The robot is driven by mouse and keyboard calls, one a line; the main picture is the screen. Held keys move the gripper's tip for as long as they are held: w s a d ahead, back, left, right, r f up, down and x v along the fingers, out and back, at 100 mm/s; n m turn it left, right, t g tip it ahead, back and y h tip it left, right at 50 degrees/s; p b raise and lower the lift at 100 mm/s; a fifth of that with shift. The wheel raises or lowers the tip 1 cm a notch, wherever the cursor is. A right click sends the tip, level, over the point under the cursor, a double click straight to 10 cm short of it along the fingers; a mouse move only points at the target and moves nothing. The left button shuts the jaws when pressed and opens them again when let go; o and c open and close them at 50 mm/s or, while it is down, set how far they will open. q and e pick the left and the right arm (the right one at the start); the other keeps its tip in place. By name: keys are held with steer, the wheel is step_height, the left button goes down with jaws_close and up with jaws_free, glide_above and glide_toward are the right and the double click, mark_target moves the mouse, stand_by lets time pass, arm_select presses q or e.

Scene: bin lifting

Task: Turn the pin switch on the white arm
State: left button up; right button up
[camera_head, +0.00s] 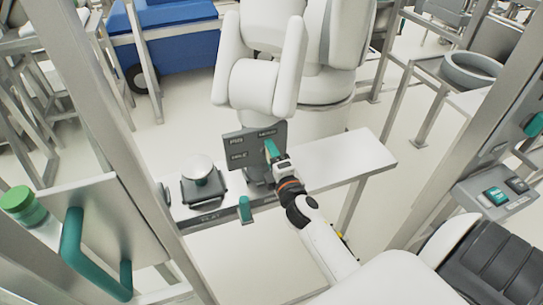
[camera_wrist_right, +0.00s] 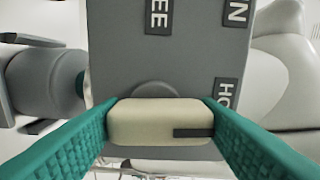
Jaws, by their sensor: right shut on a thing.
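The white arm (camera_head: 255,85) stands behind a narrow bench. A dark grey panel (camera_head: 240,146) with small labels is in front of it; the panel fills the middle of the right wrist view (camera_wrist_right: 120,65). The pin switch (camera_wrist_right: 150,115) is a beige, rounded block with a dark mark on its right part, at the panel's lower edge. My right gripper (camera_head: 271,149) reaches up to the panel from the lower right. Its teal fingers (camera_wrist_right: 160,125) are shut on the switch, one on each side. In the head view the gripper hides the switch. My left gripper is not in view.
A dark base with a round pale plate (camera_head: 198,168) sits on the bench (camera_head: 350,160), left of the panel. A teal handle (camera_head: 245,208) is at the bench's front edge. Metal posts stand left and right. A teal door handle (camera_head: 75,250) is at the lower left.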

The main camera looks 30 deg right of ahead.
steer(key=shift+m, duration=0.4)
steer(key=o, duration=1)
steer(key=shift+b+v, duration=1.6)
steer(key=shift+v, duration=4.45)
